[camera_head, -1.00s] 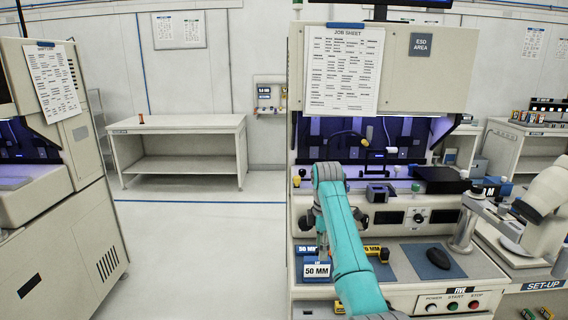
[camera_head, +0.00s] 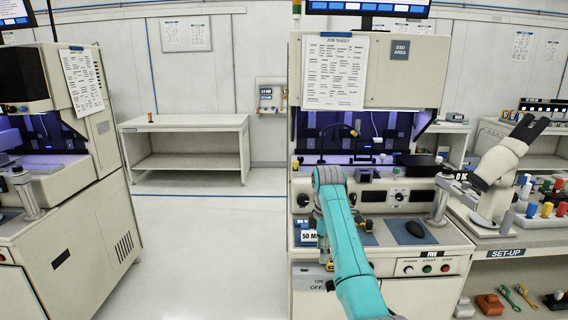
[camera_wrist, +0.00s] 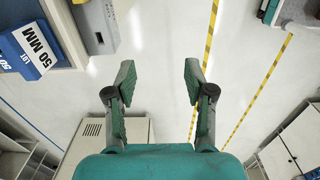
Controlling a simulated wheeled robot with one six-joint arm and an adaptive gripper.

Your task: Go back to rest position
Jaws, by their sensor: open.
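My teal arm reaches up from the bottom of the head view, in front of the bonder machine (camera_head: 375,75) marked FIVE. My gripper (camera_wrist: 158,85) shows in the wrist view with its two green-padded fingers wide apart. Nothing is between the fingers; bare floor shows beyond them. A blue-and-white 50 MM lot box (camera_wrist: 30,48) is at the upper left of the wrist view, apart from the fingers. It also shows in the head view, partly covered by my arm (camera_head: 308,237).
A microscope (camera_head: 505,165) stands on the SET-UP bench (camera_head: 505,253) to the right. Another machine (camera_head: 75,215) stands at the left. A low table (camera_head: 185,125) is at the back wall. The floor (camera_head: 205,250) between the machines is clear.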

